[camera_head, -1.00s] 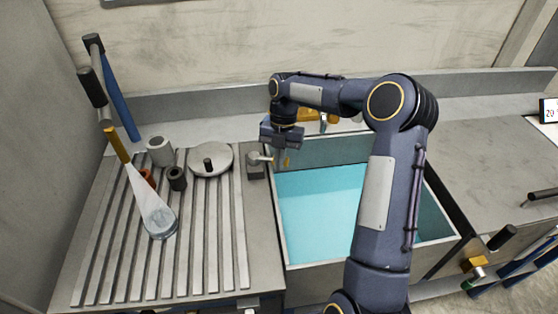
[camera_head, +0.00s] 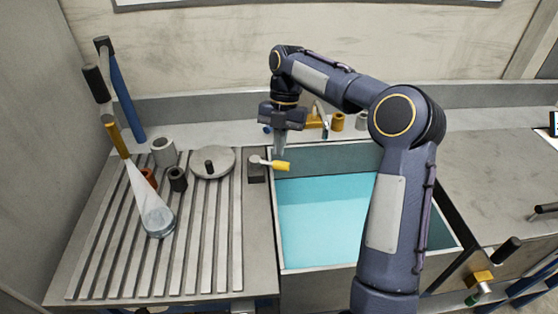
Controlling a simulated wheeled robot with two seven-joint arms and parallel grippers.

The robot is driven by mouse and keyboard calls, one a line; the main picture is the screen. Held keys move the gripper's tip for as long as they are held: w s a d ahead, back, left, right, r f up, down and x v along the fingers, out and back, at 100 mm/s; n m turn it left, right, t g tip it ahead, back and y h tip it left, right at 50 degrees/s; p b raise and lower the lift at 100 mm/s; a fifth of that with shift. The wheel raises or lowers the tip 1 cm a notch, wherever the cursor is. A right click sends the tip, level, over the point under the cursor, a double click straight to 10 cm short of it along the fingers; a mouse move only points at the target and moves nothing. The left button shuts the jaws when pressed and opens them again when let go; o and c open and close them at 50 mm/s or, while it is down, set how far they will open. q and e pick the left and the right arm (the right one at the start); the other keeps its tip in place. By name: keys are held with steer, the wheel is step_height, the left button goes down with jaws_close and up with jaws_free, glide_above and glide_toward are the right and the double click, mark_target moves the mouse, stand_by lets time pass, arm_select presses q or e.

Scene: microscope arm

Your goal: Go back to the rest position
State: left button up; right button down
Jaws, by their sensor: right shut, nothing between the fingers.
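My right gripper (camera_head: 279,146) is shut and empty. It points down above the back left corner of the sink basin (camera_head: 297,257), just behind a small lever with a yellow handle (camera_head: 281,166) on a grey block (camera_head: 256,171). The gripper looks apart from the lever, though the gap in depth is hard to judge. My right arm reaches in from the bottom right across the sink. My left gripper does not show.
Left of the sink is a ribbed drainboard (camera_head: 222,264) with a flask (camera_head: 153,208), small cylinders (camera_head: 163,151) and a round lid (camera_head: 213,162). A blue-handled tool (camera_head: 126,95) leans at the back. A tap (camera_head: 320,117) stands behind the sink. The right counter (camera_head: 490,165) is mostly clear.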

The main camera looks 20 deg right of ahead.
steer(key=shift+w+r, duration=0.2)
steer(key=shift+r, duration=0.05)
stand_by(0.3)
steer(key=s+a+r+m+t, duration=0.2)
steer(key=s+r+m+t, duration=0.3)
steer(key=s+m, duration=0.75)
steer(key=s+a+f+m+t, duration=0.1)
steer(key=s+a+f+m, duration=0.1)
steer(key=s+m, duration=0.6)
steer(key=s+a+f+m+t+y, duration=0.1)
steer(key=s+f+m, duration=0.3)
steer(key=s+m, duration=0.4)
steer(key=shift+a+f+t, duration=0.15)
steer(key=shift+a+t, duration=0.25)
steer(key=shift+t, duration=0.2)
